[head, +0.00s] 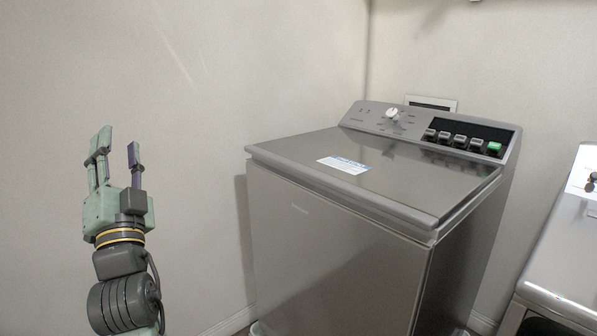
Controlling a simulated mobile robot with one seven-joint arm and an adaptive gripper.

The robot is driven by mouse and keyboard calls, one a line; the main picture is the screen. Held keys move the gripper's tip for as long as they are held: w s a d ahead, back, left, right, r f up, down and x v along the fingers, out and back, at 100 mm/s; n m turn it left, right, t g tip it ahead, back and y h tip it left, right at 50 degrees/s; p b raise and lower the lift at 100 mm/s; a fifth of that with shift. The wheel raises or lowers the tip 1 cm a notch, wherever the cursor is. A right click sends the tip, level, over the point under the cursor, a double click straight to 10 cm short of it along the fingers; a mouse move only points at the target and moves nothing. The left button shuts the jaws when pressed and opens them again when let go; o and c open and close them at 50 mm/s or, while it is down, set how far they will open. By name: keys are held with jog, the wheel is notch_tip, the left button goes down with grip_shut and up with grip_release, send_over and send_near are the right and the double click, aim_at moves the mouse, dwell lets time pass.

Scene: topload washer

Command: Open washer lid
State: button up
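The washer (335,255) is a grey topload machine standing right of the middle in the head view. Its lid (415,178) lies flat and shut over the top, with a lighter front edge (340,188) and a white and blue label (344,165). My gripper (117,148) is at the left, in front of the bare wall and apart from the washer. Its fingers point up and stand spread apart, with nothing between them.
The control panel (410,123) with a white knob (392,113) and several buttons rises at the washer's back. A second white appliance (567,255) stands at the right edge, across a narrow gap. The wall runs close along the washer's left side. A small wall box (431,102) is behind the panel.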

jog(key=w+d+f+m+g+h+p, duration=0.1)
jog(key=w+d+f+m+h, duration=0.35)
jog(key=w+d+h, duration=0.2)
jog(key=w+d+f+m+g+h, duration=0.1)
jog(key=w+d+f+m+h, duration=0.2)
jog(key=w+d+m+h, duration=0.3)
jog(key=m+g+h+p, duration=0.1)
jog(key=m+g+h, duration=0.45)
jog(key=m, duration=0.25)
send_near(311, 178)
jog(key=shift+m+g, duration=0.25)
jog(key=shift+g, duration=0.1)
jog(key=p+x, duration=0.1)
jog(key=x, duration=0.1)
jog(key=p+x, duration=0.1)
jog(key=x, duration=0.2)
jog(key=p+x, duration=0.1)
jog(key=x, duration=0.2)
jog(key=shift+w+d+r+p, duration=0.1)
jog(key=shift+w+r+p, duration=0.1)
jog(key=shift+r+p, duration=0.15)
jog(key=shift+w+d, duration=0.2)
jog(key=shift+w, duration=0.25)
grip_shut()
